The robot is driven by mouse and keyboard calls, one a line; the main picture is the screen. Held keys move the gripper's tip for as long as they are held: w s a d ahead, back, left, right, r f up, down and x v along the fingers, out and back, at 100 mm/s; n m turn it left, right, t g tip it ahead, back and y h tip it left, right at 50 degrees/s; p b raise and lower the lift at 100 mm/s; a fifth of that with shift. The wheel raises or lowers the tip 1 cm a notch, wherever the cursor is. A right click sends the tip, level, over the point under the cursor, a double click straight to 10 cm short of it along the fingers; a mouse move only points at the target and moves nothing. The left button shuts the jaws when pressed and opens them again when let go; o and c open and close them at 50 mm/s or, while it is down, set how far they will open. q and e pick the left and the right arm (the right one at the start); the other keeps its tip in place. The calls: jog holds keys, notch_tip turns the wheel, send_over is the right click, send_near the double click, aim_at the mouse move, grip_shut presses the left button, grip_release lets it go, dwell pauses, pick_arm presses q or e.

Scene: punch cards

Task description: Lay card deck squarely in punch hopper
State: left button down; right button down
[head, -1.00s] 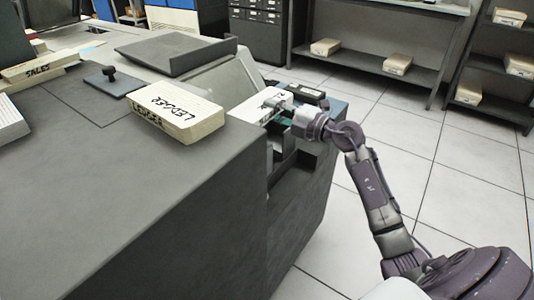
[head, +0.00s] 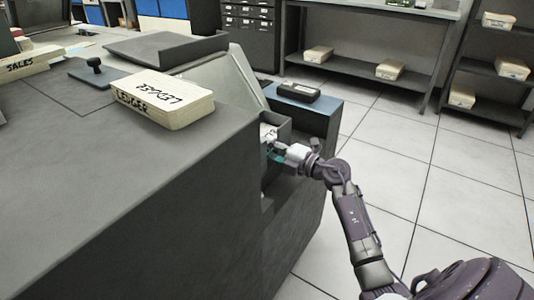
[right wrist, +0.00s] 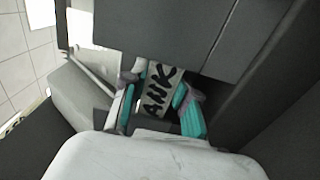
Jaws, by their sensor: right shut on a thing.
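The card deck is pale with black lettering ending in "ANK", seen in the right wrist view (right wrist: 160,92). In the head view only a small white part of the deck (head: 268,132) shows. My right gripper (head: 275,150) is shut on the deck, with teal finger pads on both sides of it in the right wrist view (right wrist: 159,98). The deck is down between the dark walls of the punch hopper (head: 284,128) at the machine's right end. Whether it touches the hopper floor is hidden. My left gripper is in no view.
A block labelled LEDGER (head: 165,98) lies on the grey machine top near the hopper. A black device (head: 298,91) sits on the blue-grey ledge beside it. A dark tray (head: 165,48) and a knobbed plate (head: 95,73) lie farther back. The tiled floor at right is clear.

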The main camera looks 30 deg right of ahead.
jog(key=shift+f, duration=0.2)
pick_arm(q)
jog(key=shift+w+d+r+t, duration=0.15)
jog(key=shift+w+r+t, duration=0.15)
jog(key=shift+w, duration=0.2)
pick_arm(e)
jog(key=c, duration=0.9)
grip_release()
jog(key=shift+s, duration=0.1)
